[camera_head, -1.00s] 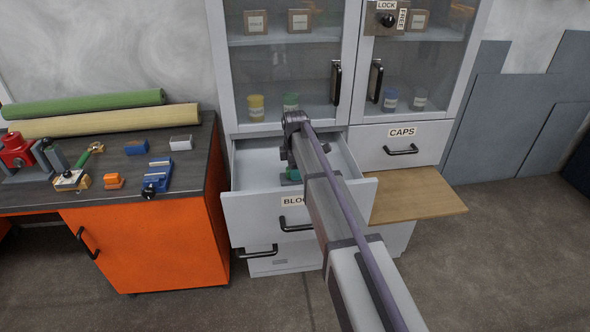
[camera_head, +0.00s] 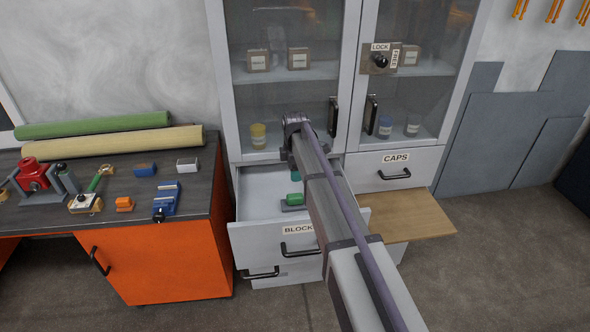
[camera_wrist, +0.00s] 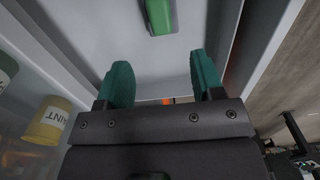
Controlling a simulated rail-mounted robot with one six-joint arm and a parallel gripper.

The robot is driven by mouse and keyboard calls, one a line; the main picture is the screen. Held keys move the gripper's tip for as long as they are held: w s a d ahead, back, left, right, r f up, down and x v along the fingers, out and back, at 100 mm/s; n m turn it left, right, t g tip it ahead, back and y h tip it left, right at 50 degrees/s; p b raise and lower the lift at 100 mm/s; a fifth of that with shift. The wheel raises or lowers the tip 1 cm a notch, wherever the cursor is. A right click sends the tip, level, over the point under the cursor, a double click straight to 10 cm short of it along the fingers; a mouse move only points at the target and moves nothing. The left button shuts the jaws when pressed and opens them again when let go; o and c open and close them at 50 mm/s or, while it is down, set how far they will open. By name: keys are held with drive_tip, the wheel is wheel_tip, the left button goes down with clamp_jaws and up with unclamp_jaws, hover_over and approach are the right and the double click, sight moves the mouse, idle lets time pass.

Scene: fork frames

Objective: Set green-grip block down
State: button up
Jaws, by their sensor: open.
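The green-grip block (camera_head: 294,200) lies on the floor of the open drawer labelled BLOCKS (camera_head: 262,182), toward its front. Its green grip and grey base show in the head view. In the wrist view the green block (camera_wrist: 160,16) is at the top edge, partly cut off. My gripper (camera_wrist: 160,68) is open with its two teal fingers apart and nothing between them. It is over the drawer, apart from the block. In the head view my arm hides most of the gripper and the drawer's right part.
The glass cabinet (camera_head: 232,100) stands above the drawer, with a yellow paint jar (camera_head: 258,136) inside. A CAPS drawer (camera_head: 394,171) is shut at right, above a wooden board (camera_head: 418,216). A workbench (camera_head: 130,207) with several tools is at left.

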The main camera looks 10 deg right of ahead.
drive_tip(key=s+m, duration=1.7)
drive_tip(key=s, duration=1.4)
drive_tip(key=shift+s, duration=0.35)
drive_tip(key=shift+c, duration=0.2)
